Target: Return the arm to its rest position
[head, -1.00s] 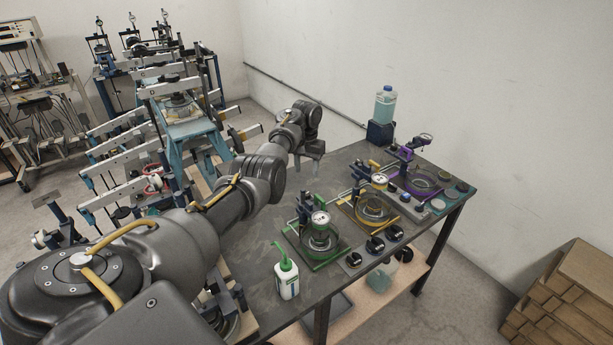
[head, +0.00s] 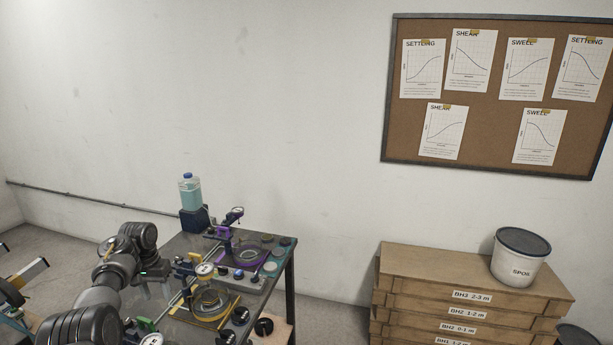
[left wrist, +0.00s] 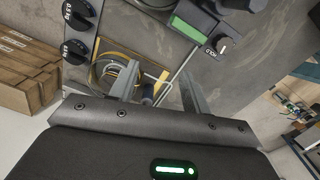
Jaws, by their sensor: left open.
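My left arm comes in from the lower left of the head view. Its gripper (head: 155,283) hangs by the left side of the grey bench (head: 180,243), left of the yellow ring rig (head: 210,302). In the left wrist view the two fingers (left wrist: 160,88) stand apart with nothing held between them. The yellow rig (left wrist: 112,72) shows behind and beside the fingers there. My right gripper is in neither view.
A purple ring rig (head: 240,254) and a bottle of blue liquid (head: 190,192) stand farther back on the bench. Wooden boxes (head: 470,285) carry a white tub (head: 520,258) at right. A corkboard (head: 495,95) hangs on the wall.

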